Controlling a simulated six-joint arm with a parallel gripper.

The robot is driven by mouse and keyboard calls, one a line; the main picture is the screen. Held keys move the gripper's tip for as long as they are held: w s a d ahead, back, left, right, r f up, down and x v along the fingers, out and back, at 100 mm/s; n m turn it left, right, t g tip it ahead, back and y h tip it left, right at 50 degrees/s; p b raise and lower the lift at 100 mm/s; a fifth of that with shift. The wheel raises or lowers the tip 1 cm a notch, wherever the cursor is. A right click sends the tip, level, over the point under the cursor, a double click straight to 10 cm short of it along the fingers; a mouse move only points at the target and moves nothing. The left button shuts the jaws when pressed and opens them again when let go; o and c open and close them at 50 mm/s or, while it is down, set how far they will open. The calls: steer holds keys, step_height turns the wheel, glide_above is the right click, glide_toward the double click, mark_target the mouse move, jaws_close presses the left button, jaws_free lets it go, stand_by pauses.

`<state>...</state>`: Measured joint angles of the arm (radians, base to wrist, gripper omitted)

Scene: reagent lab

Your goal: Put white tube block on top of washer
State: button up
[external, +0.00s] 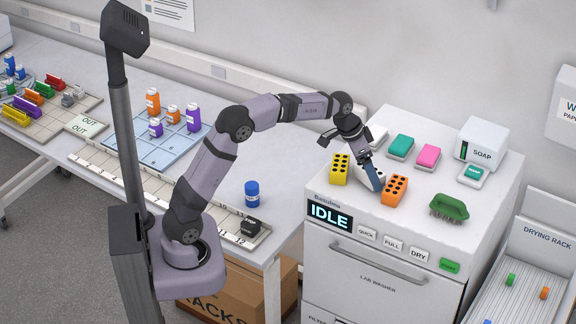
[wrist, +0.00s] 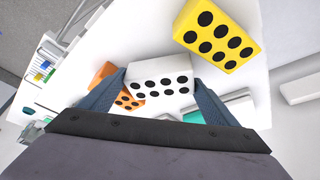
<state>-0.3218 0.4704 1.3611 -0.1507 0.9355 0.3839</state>
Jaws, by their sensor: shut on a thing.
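The white tube block (wrist: 160,78) has two rows of dark holes. In the wrist view it sits between the two fingers of my gripper (wrist: 158,92), which is shut on it. In the external view my gripper (external: 365,165) is over the top of the washer (external: 368,258), with the white block (external: 369,172) mostly hidden behind a finger. The block is on or just above the washer top; I cannot tell whether it touches. A yellow block (external: 340,169) stands to its left and an orange block (external: 395,190) to its right, both on the washer top.
On the washer top also stand a green brush (external: 449,208), a teal sponge (external: 401,146), a pink sponge (external: 428,156) and a soap box (external: 481,143). A blue bottle (external: 252,194) stands on the bench. The drying rack (external: 530,275) is at the right.

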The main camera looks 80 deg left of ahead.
steer(key=shift+f+b, duration=0.45)
steer(key=shift+f, duration=0.15)
stand_by(0.5)
steer(key=o, duration=1.2)
steer(key=shift+r, duration=0.1)
steer(key=shift+b+v, duration=1.2)
steer(key=shift+v, duration=2.4)
steer(key=s+d+f+h+p, duration=0.1)
steer(key=s+d+f+p, duration=0.15)
steer(key=d, duration=0.25)
steer(key=s+d+f+g+h+p, duration=0.1)
steer(key=s+d, duration=0.2)
steer(key=d, duration=0.2)
steer(key=s+d+f+h+p, duration=0.1)
steer(key=s+d+f+p, duration=0.1)
steer(key=d, duration=0.3)
steer(key=s+f+g+y+b, duration=0.1)
steer(key=s+f+b, duration=0.1)
steer(key=s+f, duration=0.6)
steer(key=s+f+g+y+b, duration=0.2)
steer(key=s+f, duration=0.6)
steer(key=s, duration=0.6)
steer(key=shift+f+g+b, duration=0.2)
steer(key=shift+g+b, duration=0.1)
steer(key=shift+b, duration=0.45)
